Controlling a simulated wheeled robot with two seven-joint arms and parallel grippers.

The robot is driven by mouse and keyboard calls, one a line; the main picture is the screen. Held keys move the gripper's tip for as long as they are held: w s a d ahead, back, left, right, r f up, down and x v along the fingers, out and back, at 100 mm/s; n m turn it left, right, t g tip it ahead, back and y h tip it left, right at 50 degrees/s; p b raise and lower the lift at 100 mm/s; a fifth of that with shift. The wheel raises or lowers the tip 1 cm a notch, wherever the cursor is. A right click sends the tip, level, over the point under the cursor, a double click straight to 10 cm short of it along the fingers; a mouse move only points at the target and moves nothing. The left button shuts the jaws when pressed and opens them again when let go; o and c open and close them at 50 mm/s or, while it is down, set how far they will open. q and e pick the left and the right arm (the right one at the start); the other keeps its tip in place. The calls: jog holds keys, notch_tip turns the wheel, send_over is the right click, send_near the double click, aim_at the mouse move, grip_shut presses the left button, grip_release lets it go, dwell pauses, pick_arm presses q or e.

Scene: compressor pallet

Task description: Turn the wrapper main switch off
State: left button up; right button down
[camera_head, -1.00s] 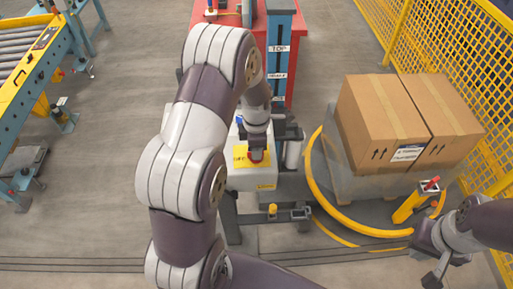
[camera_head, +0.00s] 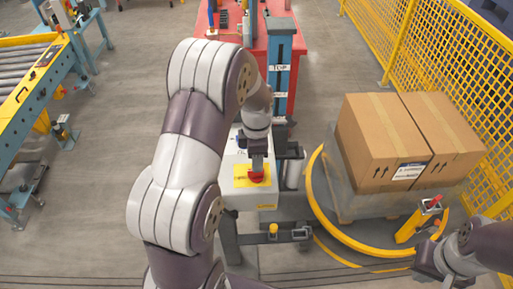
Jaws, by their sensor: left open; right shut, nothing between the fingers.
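The wrapper main switch (camera_head: 257,177) is a red knob on a yellow plate (camera_head: 240,182), on the white front box of the wrapper (camera_head: 240,200). My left gripper (camera_head: 258,168) is open and points down at the knob, right at it. Its fingers hide part of the knob, and I cannot tell whether they touch it or which way the knob is turned. My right gripper (camera_head: 440,278) is shut and empty at the lower right, well apart from the switch and partly cut off by the bottom edge.
Wrapped cartons (camera_head: 390,150) stand on a pallet inside a yellow ring (camera_head: 350,232). A yellow post with a red top (camera_head: 420,217) stands near my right gripper. A yellow mesh fence (camera_head: 440,50) runs along the right, a roller conveyor (camera_head: 25,70) at left.

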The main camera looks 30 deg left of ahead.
pick_arm(q)
notch_tip(320, 180, up, 8)
jog(key=b, duration=0.1)
jog(key=shift+s+r, duration=0.1)
dwell(0.3)
jog(key=s+d+f+m, duration=0.2)
jog(key=s+d+m, duration=0.2)
jog(key=s+m, duration=0.3)
jog(key=s+d+f+m+t, duration=0.1)
jog(key=s+d+f+m, duration=0.2)
jog(key=m, duration=1.4)
jog(key=s+d, duration=0.1)
jog(key=s, duration=0.2)
jog(key=shift+s+m, duration=0.3)
jog(key=shift+s, duration=0.1)
